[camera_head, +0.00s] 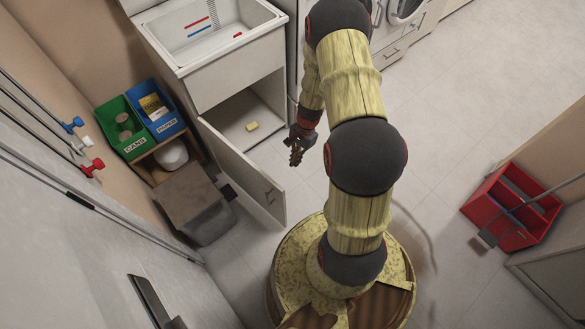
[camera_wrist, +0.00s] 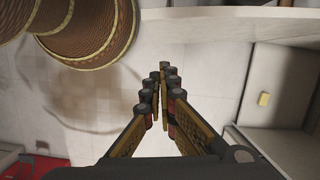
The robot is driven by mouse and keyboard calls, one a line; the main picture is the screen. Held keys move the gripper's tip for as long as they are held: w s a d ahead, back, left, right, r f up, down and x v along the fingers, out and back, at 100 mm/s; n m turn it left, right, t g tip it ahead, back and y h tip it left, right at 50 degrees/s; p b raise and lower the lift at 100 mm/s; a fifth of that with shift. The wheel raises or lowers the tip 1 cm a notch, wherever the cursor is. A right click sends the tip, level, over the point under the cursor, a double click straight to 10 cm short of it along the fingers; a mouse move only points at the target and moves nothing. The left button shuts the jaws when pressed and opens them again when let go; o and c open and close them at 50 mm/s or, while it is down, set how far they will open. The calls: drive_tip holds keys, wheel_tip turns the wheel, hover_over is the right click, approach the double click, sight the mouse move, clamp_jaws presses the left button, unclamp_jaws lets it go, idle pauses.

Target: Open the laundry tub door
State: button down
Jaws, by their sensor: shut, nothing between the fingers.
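The laundry tub (camera_head: 226,78) is a white sink cabinet at the upper left of the head view. Its door (camera_head: 240,166) stands swung well out from the left side of the cabinet, and the cabinet's inside shows. In the wrist view the door (camera_wrist: 235,14) appears as a pale band along the top. My gripper (camera_head: 296,157) is in front of the opening, right of the door and apart from it. Its fingers (camera_wrist: 163,72) are together with nothing between them.
Green (camera_head: 122,127) and blue (camera_head: 155,110) bins sit on a wooden shelf left of the tub. A grey container (camera_head: 208,222) stands behind the door. White machines (camera_head: 405,14) are right of the tub. A red crate (camera_head: 512,207) is at far right. Tiled floor between is clear.

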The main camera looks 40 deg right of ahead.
drive_tip(key=s+a+f+b, duration=0.1)
drive_tip(key=a+f+b, duration=0.2)
drive_tip(key=a+f, duration=0.3)
drive_tip(key=shift+f+b, duration=0.4)
drive_tip(key=shift+f, duration=0.8)
